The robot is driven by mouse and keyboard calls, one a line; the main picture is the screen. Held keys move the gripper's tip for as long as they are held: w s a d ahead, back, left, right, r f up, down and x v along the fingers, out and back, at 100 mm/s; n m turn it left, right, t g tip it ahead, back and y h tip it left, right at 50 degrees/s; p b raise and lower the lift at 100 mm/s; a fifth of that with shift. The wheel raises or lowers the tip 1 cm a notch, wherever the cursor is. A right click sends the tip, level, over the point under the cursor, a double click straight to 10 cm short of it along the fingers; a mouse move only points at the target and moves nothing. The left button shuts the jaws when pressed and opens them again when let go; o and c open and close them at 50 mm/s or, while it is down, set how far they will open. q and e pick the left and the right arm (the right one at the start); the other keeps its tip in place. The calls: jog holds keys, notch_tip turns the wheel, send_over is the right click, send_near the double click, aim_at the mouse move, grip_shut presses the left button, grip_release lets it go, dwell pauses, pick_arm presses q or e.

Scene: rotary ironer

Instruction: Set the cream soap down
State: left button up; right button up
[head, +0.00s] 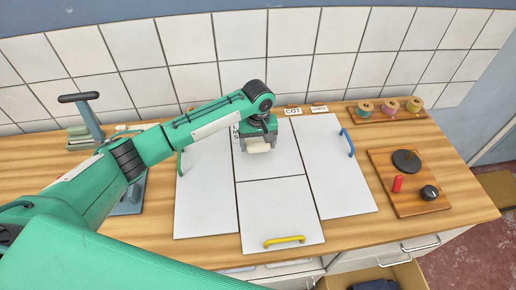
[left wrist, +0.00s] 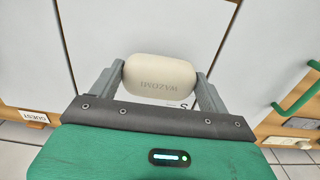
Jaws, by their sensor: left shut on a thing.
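The cream soap (head: 259,147) is a rounded pale block with stamped lettering. It also shows in the left wrist view (left wrist: 160,77), held between two grey fingers. My left gripper (head: 257,141) is shut on the soap, over the far part of the middle white panel (head: 282,205). Whether the soap touches the panel I cannot tell. My right gripper is not in view.
White panels with yellow (head: 284,241), blue (head: 347,143) and green handles cover the middle of the wooden counter. Spools (head: 390,106) stand at the back right, in front of a tiled wall. A wooden board (head: 410,203) with a red piece and black knobs lies at the right.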

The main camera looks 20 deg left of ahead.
aim_at(258, 151)
pick_arm(q)
jog(key=shift+f+p, duration=0.35)
jog(key=shift+f, duration=1.55)
jog(key=o, duration=1)
jog(key=shift+f, duration=0.1)
